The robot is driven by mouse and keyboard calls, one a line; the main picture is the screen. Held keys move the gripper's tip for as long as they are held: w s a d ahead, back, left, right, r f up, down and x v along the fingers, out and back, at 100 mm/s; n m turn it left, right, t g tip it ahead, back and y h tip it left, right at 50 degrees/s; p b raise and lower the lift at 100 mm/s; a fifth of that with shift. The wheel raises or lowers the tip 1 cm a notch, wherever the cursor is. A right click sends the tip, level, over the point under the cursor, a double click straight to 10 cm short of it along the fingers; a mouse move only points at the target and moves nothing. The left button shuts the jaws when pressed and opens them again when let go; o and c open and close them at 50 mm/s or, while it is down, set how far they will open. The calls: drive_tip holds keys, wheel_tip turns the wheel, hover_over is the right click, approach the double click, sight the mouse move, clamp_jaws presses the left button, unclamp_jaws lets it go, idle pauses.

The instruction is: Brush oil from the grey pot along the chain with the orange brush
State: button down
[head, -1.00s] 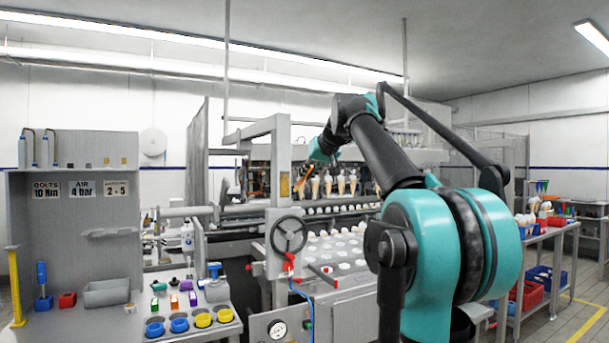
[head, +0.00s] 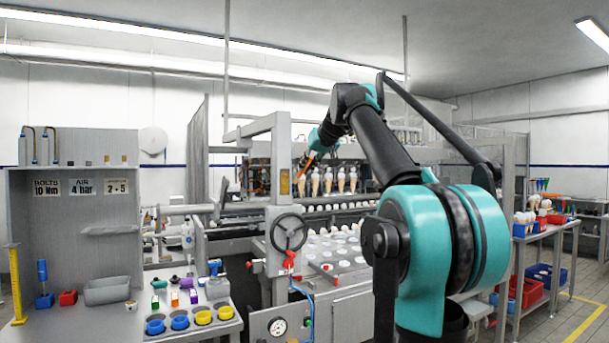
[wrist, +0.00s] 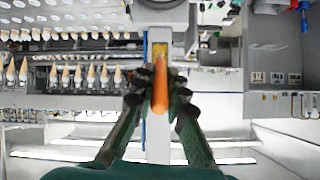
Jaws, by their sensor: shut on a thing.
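My gripper (wrist: 160,92) is shut on the orange brush (wrist: 160,88) in the wrist view, with the handle between its two dark fingers. The brush's far end is over a small yellow patch on a grey upright; I cannot tell whether it touches. In the head view the orange brush (head: 306,160) shows small beside the machine's grey frame, below my wrist. A grey pot (head: 217,289) stands on the bench at the lower left, well away from my gripper. I cannot make out the chain clearly; it may be inside the machine.
Blue and yellow cups (head: 203,318) sit on the left bench.

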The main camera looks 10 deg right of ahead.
drive_tip(key=shift+w+a+r, duration=0.15)
drive_tip(key=shift+w+r, duration=0.3)
drive_tip(key=shift+r, duration=0.15)
drive_tip(key=shift+w+a, duration=0.3)
drive_tip(key=shift+w, duration=0.6)
drive_tip(key=shift+w+a, duration=0.25)
drive_tip(key=shift+w, duration=0.6)
drive_tip(key=shift+w+a, duration=0.3)
drive_tip(key=shift+w, duration=0.6)
drive_tip(key=shift+w+a, duration=0.3)
drive_tip(key=shift+w, duration=0.5)
drive_tip(key=shift+s+r, duration=0.1)
drive_tip(key=shift+r, duration=1.35)
drive_tip(key=shift+f, duration=1.45)
drive_tip(key=shift+r, duration=1.45)
drive_tip(key=shift+f, duration=1.5)
